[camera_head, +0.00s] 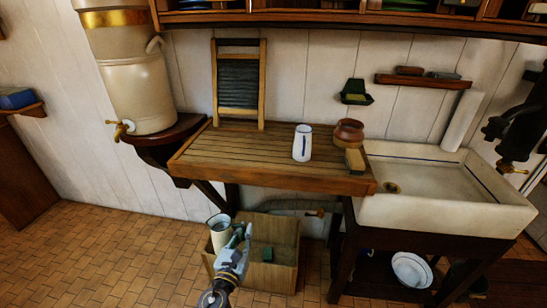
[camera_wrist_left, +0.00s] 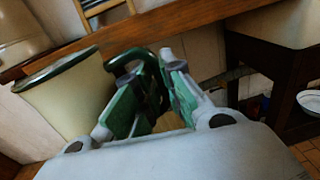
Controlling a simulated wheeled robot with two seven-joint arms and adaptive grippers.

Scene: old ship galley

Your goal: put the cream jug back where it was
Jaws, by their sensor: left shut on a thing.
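The cream jug (camera_head: 219,236) has a cream body and a dark green rim. It hangs in the air in front of the wooden drainboard (camera_head: 215,150), lower in the picture than the board's front edge. My left gripper (camera_head: 240,236) is shut on the jug's handle, on the jug's right side. In the left wrist view the jug (camera_wrist_left: 62,100) fills the left part, slightly tilted in the picture, and the green-padded fingers (camera_wrist_left: 150,88) close around its dark green handle (camera_wrist_left: 128,58). My right gripper is not in view.
A white jug (camera_head: 302,143), a brown pot (camera_head: 348,132) and a small block (camera_head: 355,160) stand at the board's right. A washboard (camera_head: 239,85) leans at the back. The board's left and middle are clear. A wooden crate (camera_head: 283,277) is below; the sink (camera_head: 400,213) is right.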

